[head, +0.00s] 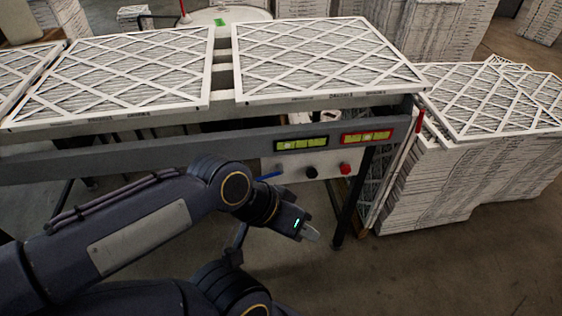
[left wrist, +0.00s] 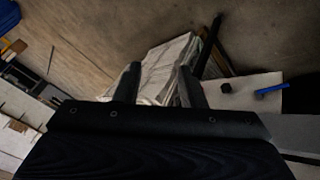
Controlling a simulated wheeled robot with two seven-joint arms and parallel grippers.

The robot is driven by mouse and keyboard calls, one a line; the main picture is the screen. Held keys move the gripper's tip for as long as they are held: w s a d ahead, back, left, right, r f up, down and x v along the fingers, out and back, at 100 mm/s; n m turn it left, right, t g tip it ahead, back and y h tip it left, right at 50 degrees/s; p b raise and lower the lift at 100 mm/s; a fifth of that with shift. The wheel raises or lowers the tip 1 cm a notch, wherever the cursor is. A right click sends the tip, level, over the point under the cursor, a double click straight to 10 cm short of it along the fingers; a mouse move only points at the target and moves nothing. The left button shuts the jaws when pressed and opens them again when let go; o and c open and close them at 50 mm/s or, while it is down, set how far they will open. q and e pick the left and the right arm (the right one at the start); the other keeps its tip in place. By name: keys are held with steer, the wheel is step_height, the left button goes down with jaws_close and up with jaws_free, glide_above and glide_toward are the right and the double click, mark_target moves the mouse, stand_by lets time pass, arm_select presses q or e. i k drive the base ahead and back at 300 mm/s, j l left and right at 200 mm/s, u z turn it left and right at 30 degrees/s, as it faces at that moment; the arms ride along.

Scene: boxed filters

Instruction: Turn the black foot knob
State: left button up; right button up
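The black knob (head: 311,172) sits on the pale control panel (head: 290,163) under the conveyor frame, between a blue lever and a red button. My left gripper (head: 310,233) is in front of and below the panel, apart from the knob. In the left wrist view its two fingers (left wrist: 159,85) stand apart with nothing between them. My right gripper cannot be made out in either view.
The red button (head: 345,169) is right of the knob, and the blue lever (head: 269,176) is left of it. Boxed filters (head: 320,58) lie on the conveyor. A filter stack (head: 450,180) stands at the right. A dark table leg (head: 350,212) stands near the panel.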

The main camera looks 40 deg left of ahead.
mark_target(311, 173)
steer(key=u, duration=1.15)
